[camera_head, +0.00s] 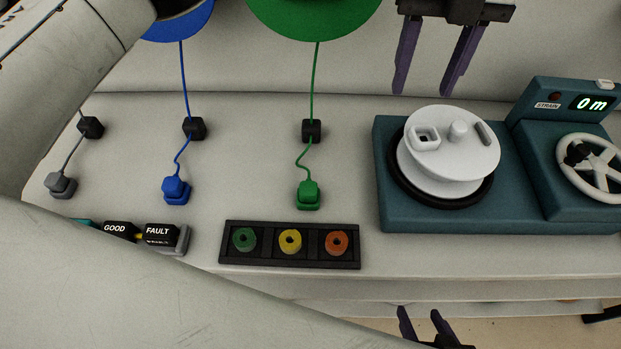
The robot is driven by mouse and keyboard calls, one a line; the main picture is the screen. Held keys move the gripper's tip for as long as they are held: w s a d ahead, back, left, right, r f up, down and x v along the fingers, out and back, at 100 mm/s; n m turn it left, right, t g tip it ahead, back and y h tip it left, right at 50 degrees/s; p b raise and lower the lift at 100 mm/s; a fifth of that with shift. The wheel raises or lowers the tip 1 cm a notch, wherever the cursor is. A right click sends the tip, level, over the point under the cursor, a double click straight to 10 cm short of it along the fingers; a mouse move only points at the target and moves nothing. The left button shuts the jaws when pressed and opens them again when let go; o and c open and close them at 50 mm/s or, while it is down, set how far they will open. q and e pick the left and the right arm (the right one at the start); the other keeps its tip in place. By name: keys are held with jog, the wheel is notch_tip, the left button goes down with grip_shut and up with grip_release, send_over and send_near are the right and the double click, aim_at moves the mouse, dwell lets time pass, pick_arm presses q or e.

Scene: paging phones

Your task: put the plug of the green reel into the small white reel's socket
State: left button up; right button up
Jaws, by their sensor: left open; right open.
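The green reel (314,14) shows only its lower edge at the top of the head view. Its green cord runs down through a black guide block (312,130) to the green plug (308,193), which rests on the pale bench. The small white reel (455,172) sits on a teal stand at the right. Its square socket (423,137) faces up and looks empty. My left gripper (426,92) is open and empty, beyond the white reel. My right gripper (420,312) is open at the bottom edge, below the bench front and partly cut off.
A blue plug (175,189) and a grey plug (60,185) lie left of the green one. A black tray (290,262) holds green, yellow and orange rings. My arm covers the lower left.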

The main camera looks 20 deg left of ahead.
pick_arm(q)
jog(key=s+a, duration=0.3)
jog(key=a, duration=0.3)
jog(key=b, duration=0.9)
send_over(308, 188)
notch_tip(308, 188, down, 17)
jog(key=shift+r, duration=0.1)
notch_tip(308, 188, down, 6)
jog(key=b, duration=0.5)
jog(key=shift+r+b, duration=0.2)
jog(key=shift+b, duration=0.1)
jog(key=shift+f+b, duration=0.6)
jog(key=shift+f, duration=0.05)
pick_arm(e)
notch_tip(308, 188, down, 12)
jog(key=w+a, duration=0.1)
jog(key=a, duration=0.1)
jog(key=shift+w, duration=0.15)
jog(key=shift+r, duration=0.15)
pick_arm(q)
jog(key=c, duration=0.9)
pick_arm(e)
jog(key=shift+s+d, duration=0.1)
jog(key=shift+s, duration=0.1)
